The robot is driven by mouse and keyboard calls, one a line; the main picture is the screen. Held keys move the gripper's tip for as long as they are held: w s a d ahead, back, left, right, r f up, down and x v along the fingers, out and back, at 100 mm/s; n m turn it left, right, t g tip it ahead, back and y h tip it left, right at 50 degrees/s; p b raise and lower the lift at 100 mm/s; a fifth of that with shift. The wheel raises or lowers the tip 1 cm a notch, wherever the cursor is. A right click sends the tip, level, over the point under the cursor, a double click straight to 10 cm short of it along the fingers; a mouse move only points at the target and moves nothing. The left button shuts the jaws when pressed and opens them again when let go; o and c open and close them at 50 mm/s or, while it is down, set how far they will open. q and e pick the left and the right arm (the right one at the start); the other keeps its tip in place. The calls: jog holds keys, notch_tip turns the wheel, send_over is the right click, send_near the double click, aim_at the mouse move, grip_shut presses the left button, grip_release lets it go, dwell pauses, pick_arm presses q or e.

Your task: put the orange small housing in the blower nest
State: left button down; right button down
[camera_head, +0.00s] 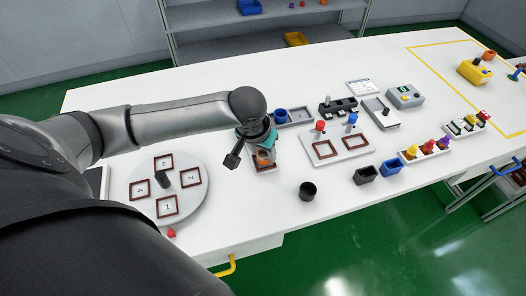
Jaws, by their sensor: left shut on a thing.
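My left arm reaches in from the left, and my left gripper (263,153) points down over the middle of the table. It is shut on the orange small housing (264,157), of which only a small part shows between the teal and dark gripper parts. Directly below is a pale plate with a brown-red frame (263,168), which looks like the blower nest and is mostly covered by the gripper. I cannot tell whether the housing touches it. A dark nozzle-like piece (233,158) stands just left of the gripper. My right gripper is not in view.
A round turntable (196,212) with several numbered frames lies to the left. A black cup (308,190) stands in front to the right.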

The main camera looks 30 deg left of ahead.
pick_arm(q)
jog(key=shift+f, duration=0.55)
dwell(0.4)
jog(key=shift+s+f, duration=0.15)
jog(key=shift+f, duration=0.1)
